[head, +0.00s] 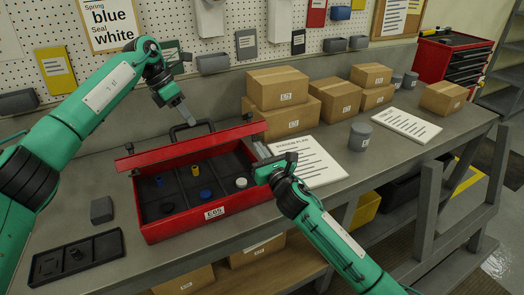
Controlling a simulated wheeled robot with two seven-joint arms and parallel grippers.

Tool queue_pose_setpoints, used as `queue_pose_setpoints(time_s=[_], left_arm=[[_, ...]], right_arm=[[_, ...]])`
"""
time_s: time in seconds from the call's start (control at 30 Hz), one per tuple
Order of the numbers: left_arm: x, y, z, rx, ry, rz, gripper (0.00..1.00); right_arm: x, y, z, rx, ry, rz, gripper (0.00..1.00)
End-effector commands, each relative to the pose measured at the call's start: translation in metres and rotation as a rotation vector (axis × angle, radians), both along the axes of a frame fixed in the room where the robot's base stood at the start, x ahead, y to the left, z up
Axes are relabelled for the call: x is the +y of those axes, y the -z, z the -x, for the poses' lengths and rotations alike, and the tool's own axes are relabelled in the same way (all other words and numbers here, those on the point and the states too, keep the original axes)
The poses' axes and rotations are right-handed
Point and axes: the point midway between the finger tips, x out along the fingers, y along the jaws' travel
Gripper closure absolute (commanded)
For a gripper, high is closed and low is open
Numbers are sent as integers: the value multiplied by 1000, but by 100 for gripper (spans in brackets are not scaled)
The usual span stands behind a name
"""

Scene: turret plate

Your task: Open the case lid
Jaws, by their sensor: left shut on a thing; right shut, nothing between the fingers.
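The red case (221,212), labelled E65, sits on the bench with its dark inside showing. Its red lid (160,158) is raised at the back and seen nearly edge-on, with a black handle (174,134) on it. My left gripper (188,119) points down at the handle and is shut on it; the exact contact is hard to see. My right gripper (261,152) is shut and empty by the right end of the lid and case. Inside the case are a yellow part (195,170), a white part (241,183) and several small blue and dark parts.
A dark tray (100,246) and a grey block (101,209) lie left of the case. Cardboard boxes (285,121) stand behind right. A printed sheet (312,166) and a grey canister (360,136) lie to the right. A pegboard with bins rises behind.

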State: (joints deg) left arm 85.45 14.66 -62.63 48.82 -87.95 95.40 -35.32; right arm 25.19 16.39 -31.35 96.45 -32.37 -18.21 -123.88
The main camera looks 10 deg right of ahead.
Motion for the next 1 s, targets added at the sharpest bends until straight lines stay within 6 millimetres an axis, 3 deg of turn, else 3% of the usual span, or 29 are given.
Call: queue_pose_setpoints(time_s=[0.03,0.53,0.57,0.67,1.0], left_arm=[[7,11,-3,3,-15,-14,100],[6,11,-2,6,-13,-16,100],[6,11,-2,6,-12,-15,84],[5,10,-2,5,-10,-13,64],[4,1,-1,1,-6,-8,64]], right_arm=[[0,0,0,-1,0,1,100],[1,-15,-8,-4,2,-1,100],[1,-16,-8,-4,2,-1,100],[1,-16,-8,-3,3,0,100],[1,-13,-7,3,2,1,100]])
